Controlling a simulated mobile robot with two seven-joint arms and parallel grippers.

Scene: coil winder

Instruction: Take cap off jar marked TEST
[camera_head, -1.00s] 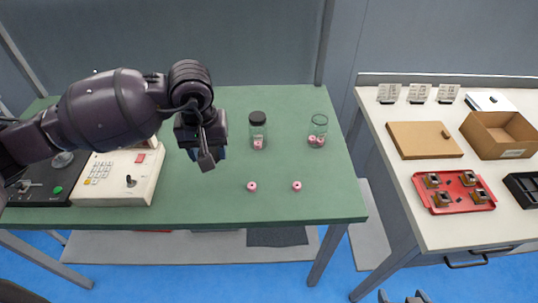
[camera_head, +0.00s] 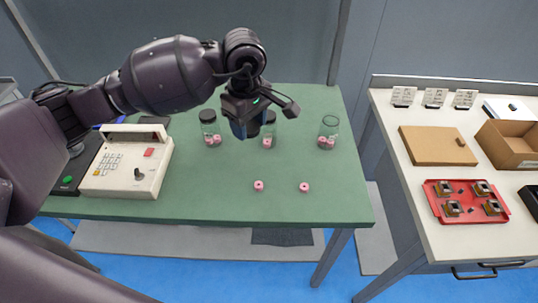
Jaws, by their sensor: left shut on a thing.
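Three glass jars with pink-ringed pieces inside stand towards the back of the green table. The left jar (camera_head: 210,134) wears a dark cap (camera_head: 207,116). The middle jar (camera_head: 268,141) has a dark top (camera_head: 270,117), partly behind my left gripper. The right jar (camera_head: 328,134) is uncapped, with its glass rim showing. I cannot read a TEST marking on any jar. My left gripper (camera_head: 263,117) is in front of the middle jar in the picture. It is shut on a dark thing, mostly hidden, which I cannot identify. My right gripper is out of view.
Two pink-ringed pieces (camera_head: 259,186) (camera_head: 304,187) lie at the front of the green table (camera_head: 215,200). A cream control box (camera_head: 128,163) stands at left. A white table (camera_head: 400,180) at right holds a red tray (camera_head: 432,207) and a cardboard box (camera_head: 506,152).

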